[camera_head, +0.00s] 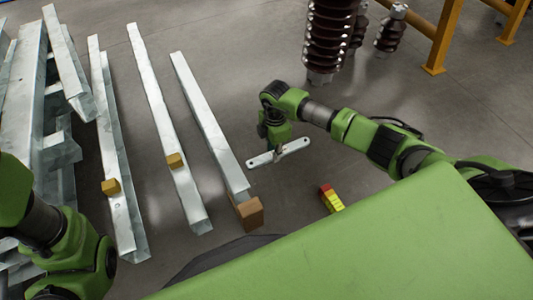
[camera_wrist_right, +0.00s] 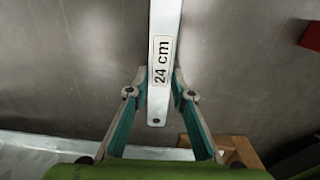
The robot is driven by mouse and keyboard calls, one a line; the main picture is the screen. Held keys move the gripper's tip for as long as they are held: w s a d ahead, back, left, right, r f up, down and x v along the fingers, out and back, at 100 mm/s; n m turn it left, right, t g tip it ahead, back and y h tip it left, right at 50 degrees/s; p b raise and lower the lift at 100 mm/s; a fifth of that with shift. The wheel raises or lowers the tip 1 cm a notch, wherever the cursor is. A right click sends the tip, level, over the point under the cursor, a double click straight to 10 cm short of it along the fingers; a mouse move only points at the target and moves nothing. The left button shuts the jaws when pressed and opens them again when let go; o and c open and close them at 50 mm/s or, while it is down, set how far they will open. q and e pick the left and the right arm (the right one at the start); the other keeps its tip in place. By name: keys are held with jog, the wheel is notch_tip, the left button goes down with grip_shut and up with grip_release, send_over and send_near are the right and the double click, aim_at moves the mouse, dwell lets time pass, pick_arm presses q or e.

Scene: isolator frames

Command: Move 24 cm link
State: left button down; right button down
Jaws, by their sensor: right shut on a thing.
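The 24 cm link (camera_head: 262,160) is a flat, pale metal bar with rounded ends and a hole near each visible end. My right gripper (camera_head: 278,150) points down and is shut on it near the middle of the bar in the head view. In the right wrist view, the link (camera_wrist_right: 165,18) runs up between the fingers of my right gripper (camera_wrist_right: 158,93), and its label reads "24 cm". I cannot tell how high it is above the floor. My left arm shows at the lower left of the head view, but its gripper is not visible.
Several long steel beams (camera_head: 160,110) lie left of the link, some with small yellow-brown blocks. A brown block (camera_head: 250,213) sits at the nearest beam's end. A red-and-yellow object (camera_head: 332,199) lies on the floor. Brown insulators (camera_head: 328,40) and a yellow frame (camera_head: 444,38) stand behind.

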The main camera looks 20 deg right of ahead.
jog(key=shift+d, duration=0.3)
jog(key=c, duration=1.7)
grip_release()
notch_tip(320, 180, up, 12)
